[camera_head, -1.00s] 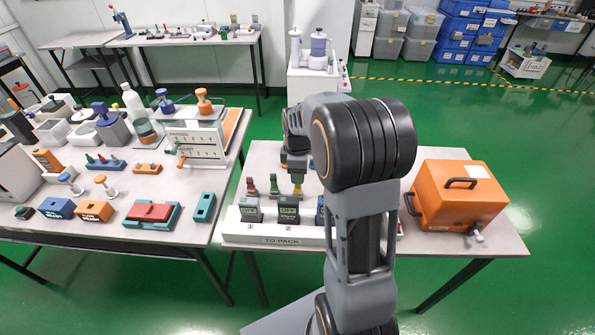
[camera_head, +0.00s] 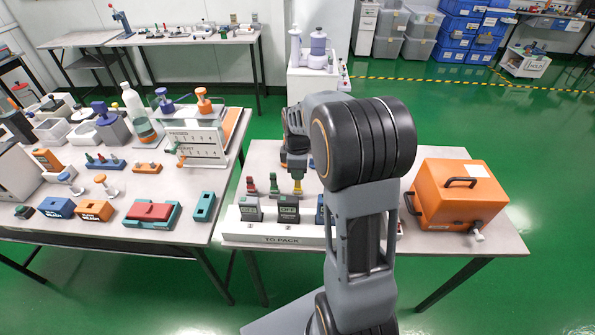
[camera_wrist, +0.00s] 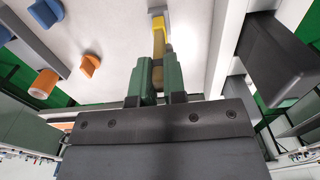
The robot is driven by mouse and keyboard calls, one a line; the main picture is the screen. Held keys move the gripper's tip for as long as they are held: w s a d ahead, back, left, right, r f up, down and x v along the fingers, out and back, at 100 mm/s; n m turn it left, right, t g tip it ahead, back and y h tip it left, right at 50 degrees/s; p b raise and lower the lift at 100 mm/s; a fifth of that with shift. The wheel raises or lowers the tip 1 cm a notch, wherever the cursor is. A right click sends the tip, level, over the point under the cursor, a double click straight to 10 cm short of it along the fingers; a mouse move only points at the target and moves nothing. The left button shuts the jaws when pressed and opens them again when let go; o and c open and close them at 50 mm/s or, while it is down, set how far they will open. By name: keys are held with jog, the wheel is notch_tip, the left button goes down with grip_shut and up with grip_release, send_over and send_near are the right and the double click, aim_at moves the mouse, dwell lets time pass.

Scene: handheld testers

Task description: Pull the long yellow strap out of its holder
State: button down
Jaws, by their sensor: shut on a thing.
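My gripper (camera_wrist: 158,78) is shut on the yellow strap (camera_wrist: 159,28), which runs out from between the two green fingers in the wrist view. The strap's far end meets a small grey piece, which may be its holder. In the head view the lower part of the yellow strap (camera_head: 298,186) shows just under my gripper, upright behind the row of testers. My arm hides part of this area, so I cannot tell whether the strap is still seated in its holder.
A red piece (camera_head: 250,187) and a green piece (camera_head: 274,185) stand left of the strap. Testers (camera_head: 288,209) sit in the white "TO PACK" rack (camera_head: 275,239) in front. An orange case (camera_head: 457,197) stands at the right of the table.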

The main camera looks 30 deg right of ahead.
jog(key=shift+r, duration=0.15)
jog(key=shift+r+p, duration=2.1)
jog(key=shift+r, duration=0.35)
